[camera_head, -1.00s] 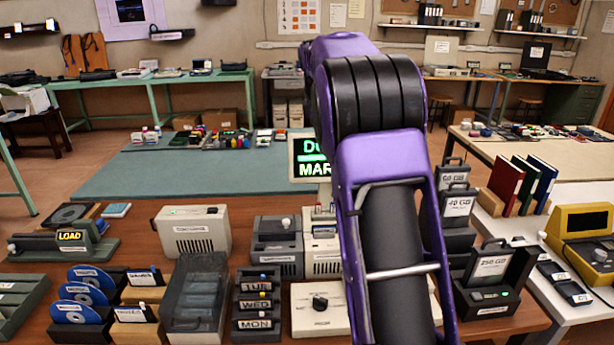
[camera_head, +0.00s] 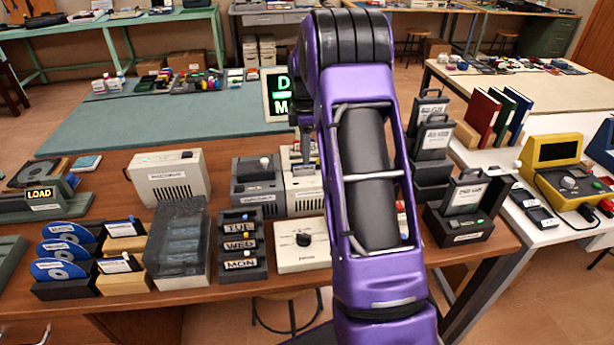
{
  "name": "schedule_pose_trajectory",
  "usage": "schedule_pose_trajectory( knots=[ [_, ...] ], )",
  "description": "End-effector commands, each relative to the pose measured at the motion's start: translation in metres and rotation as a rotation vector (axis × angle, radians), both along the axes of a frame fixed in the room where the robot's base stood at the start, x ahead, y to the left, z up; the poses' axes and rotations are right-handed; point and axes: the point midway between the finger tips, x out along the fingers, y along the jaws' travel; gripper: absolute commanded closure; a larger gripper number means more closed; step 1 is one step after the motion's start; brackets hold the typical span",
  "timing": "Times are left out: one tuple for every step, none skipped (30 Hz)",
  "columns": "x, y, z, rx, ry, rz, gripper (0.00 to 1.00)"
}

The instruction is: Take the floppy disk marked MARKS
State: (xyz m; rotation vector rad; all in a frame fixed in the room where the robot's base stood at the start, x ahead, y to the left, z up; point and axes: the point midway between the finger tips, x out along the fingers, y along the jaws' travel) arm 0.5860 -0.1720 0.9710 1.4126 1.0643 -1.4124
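No label reading MARKS is legible. Dark floppy-like disks with pale labels stand in two wooden blocks, a rear one (camera_head: 126,244) and a front one (camera_head: 124,283), at the left of the brown table; their writing is too small to read. A smoky, lidded box (camera_head: 180,243) beside them holds several things that I cannot make out. A small screen (camera_head: 277,94) shows green letters beginning D and M, the rest hidden by my arm. Part of my gripper (camera_head: 305,147) seems to show left of my purple arm, above the grey drives; its fingers are unclear.
Blue discs (camera_head: 62,250) stand in dark holders at left. A TUE/WED/MON rack (camera_head: 240,244), a beige box with a knob (camera_head: 302,244) and grey drives (camera_head: 258,183) fill the middle. Black cases (camera_head: 466,208) stand right of my arm. A teal mat (camera_head: 190,125) is largely clear.

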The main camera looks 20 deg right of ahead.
Motion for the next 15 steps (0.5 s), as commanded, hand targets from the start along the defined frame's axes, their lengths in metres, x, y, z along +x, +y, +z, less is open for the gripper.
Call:
schedule_pose_trajectory(
  knots=[
    [0.000,0.000,-0.003,0.000,0.001,0.000,0.60],
    [0.000,0.000,-0.005,0.000,0.001,0.000,0.60],
    [0.000,0.000,-0.007,0.001,0.002,0.000,0.60],
    [-0.001,0.001,-0.009,0.001,0.002,0.000,0.60],
    [-0.001,0.001,-0.012,0.001,0.003,0.000,0.60],
    [-0.001,0.001,-0.017,0.001,0.002,0.000,0.60],
    [-0.001,0.002,-0.022,0.000,0.002,0.000,0.60],
    [-0.001,0.003,-0.027,0.000,0.003,0.001,0.60],
    [-0.001,0.003,-0.034,0.000,0.003,0.001,0.60],
    [-0.001,0.004,-0.038,0.000,0.003,0.001,0.60],
    [-0.001,0.003,-0.043,0.000,0.003,0.001,0.60],
    [0.000,0.003,-0.047,0.000,0.002,0.001,0.60],
    [0.000,0.003,-0.050,-0.001,0.001,0.001,0.60],
    [0.000,0.003,-0.052,-0.001,0.000,0.001,0.60],
    [0.000,0.003,-0.055,-0.001,0.000,0.000,0.60]
  ],
)
